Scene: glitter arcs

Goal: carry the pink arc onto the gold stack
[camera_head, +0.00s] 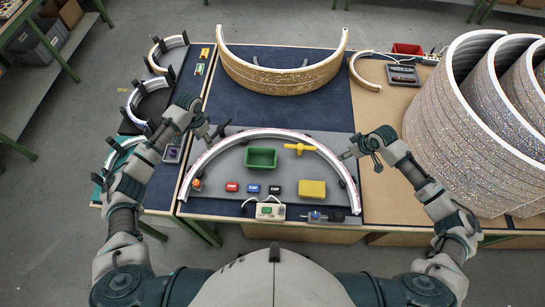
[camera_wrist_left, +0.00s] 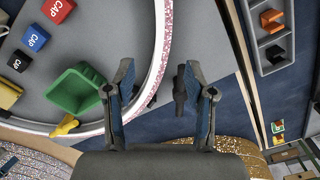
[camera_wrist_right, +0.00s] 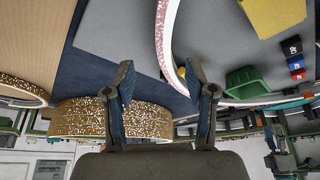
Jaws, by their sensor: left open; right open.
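The pink arc (camera_head: 270,133), a white-edged half ring with pink glitter, lies on the grey mat of the near table, its bow toward the back. The gold stack (camera_head: 282,80), gold glitter arcs with a white top edge, stands behind it on a dark blue mat. My left gripper (camera_head: 215,131) is open by the arc's left shoulder; in the left wrist view the arc (camera_wrist_left: 160,50) runs between its fingers. My right gripper (camera_head: 350,154) is open just outside the arc's right side; in the right wrist view the arc (camera_wrist_right: 164,35) lies ahead, near the right finger. Neither holds anything.
Inside the arc are a green bin (camera_head: 261,158), a yellow tap-like part (camera_head: 300,148), coloured caps and a yellow block (camera_head: 312,189). Large glitter rings (camera_head: 465,120) stand at the right. Smaller arcs on stands (camera_head: 150,95) line the left. Blue mat between arc and stack is clear.

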